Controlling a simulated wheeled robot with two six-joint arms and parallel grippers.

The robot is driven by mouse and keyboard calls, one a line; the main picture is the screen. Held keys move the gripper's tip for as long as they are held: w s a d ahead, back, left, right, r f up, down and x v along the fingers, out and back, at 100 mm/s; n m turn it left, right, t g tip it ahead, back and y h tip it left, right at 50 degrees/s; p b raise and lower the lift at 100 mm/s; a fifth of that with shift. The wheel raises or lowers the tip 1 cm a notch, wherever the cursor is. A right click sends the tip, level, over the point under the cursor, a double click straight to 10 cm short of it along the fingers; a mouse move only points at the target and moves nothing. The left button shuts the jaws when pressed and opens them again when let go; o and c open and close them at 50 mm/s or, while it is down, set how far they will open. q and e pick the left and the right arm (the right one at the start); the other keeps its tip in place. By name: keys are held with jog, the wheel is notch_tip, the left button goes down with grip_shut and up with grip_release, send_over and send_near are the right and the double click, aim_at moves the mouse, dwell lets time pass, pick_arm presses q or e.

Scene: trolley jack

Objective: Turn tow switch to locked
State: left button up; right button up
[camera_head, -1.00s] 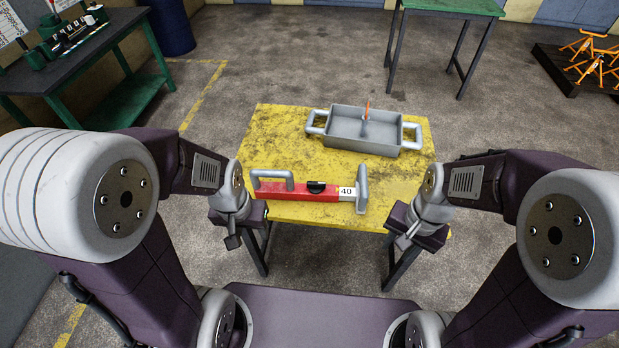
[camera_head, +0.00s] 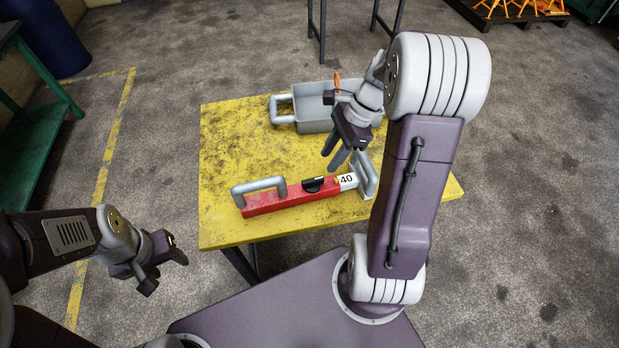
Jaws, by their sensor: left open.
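A red bar (camera_head: 276,197) with a grey loop handle lies on the yellow table. A black knob (camera_head: 313,184), which looks like the switch, sits on its top near a white label reading 40 (camera_head: 347,179). The knob's exact setting is too small to tell. My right gripper (camera_head: 334,158) hangs above the table just behind the knob, fingers pointing down and toward it, with no visible contact. Its fingers look close together and I cannot tell their opening. My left gripper (camera_head: 166,272) is open and empty, left of the table and away from the bar.
The yellow table (camera_head: 233,150) has bare room at its left. A grey tray (camera_head: 311,107) with handles and an orange-tipped lever (camera_head: 337,80) stands at the back, partly hidden by my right arm. A green bench (camera_head: 45,130) is at the left.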

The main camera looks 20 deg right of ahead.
aim_at(313, 180)
jog(key=a+f, duration=0.1)
jog(key=f, duration=0.1)
jog(key=w+a+f+b, duration=0.1)
jog(key=f, duration=0.1)
jog(key=shift+a, duration=0.35)
jog(key=x, duration=0.2)
jog(key=b+x, duration=0.1)
jog(key=x, duration=0.1)
jog(key=shift+s+d+f, duration=0.15)
jog(key=shift+d+f, duration=0.05)
jog(key=shift+f, duration=0.05)
pick_arm(q)
jog(key=shift+w+a+f, duration=0.2)
jog(key=shift+f, duration=0.35)
jog(key=shift+w+a+f, duration=0.15)
jog(key=shift+f, duration=0.4)
pick_arm(e)
jog(key=shift+a, duration=0.2)
grip_shut()
